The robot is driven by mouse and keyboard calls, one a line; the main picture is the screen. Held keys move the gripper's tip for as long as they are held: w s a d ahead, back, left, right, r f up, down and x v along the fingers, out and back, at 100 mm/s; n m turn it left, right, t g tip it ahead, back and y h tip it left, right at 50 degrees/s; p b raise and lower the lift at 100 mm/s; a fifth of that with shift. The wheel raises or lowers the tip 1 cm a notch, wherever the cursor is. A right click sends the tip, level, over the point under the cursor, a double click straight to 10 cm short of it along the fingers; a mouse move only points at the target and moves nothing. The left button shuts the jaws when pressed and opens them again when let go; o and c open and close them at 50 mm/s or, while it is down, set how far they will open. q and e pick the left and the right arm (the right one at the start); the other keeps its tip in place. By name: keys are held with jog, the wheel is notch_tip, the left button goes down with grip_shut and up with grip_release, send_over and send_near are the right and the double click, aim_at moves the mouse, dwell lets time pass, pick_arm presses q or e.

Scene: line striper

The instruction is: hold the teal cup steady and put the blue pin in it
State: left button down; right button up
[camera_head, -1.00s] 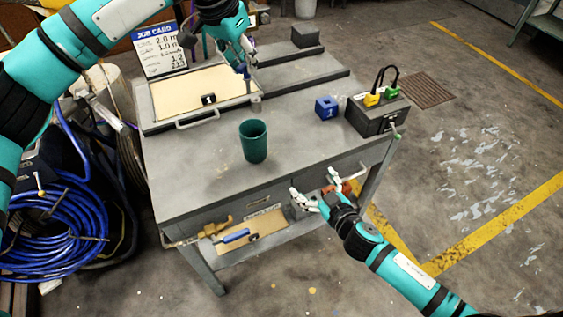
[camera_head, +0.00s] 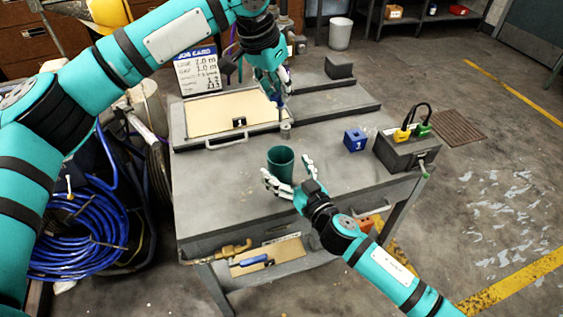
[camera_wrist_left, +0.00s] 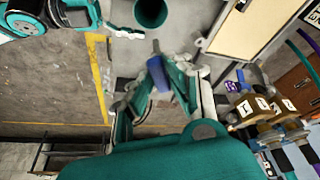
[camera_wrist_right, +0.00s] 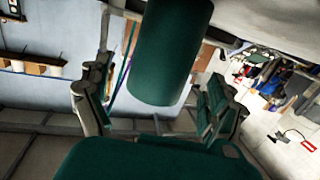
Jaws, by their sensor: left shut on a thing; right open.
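The teal cup (camera_head: 281,167) stands upright on the grey bench top, near its front edge. My right gripper (camera_head: 288,172) is open, with its fingers on either side of the cup. In the right wrist view the cup (camera_wrist_right: 170,55) shows large between the spread fingers, with gaps on both sides. My left gripper (camera_head: 277,92) is shut on the blue pin, above the bench and behind the cup. The blue pin (camera_wrist_left: 158,74) shows between its fingers in the left wrist view, grey end pointing away from the gripper. The cup (camera_wrist_left: 150,10) is apart from it there.
A short grey post (camera_head: 285,130) stands on the bench beneath my left gripper. A beige panel (camera_head: 235,108) lies at the back left.

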aim_at(275, 155)
jog(key=shift+x, duration=1.7)
jog(key=c, duration=1.3)
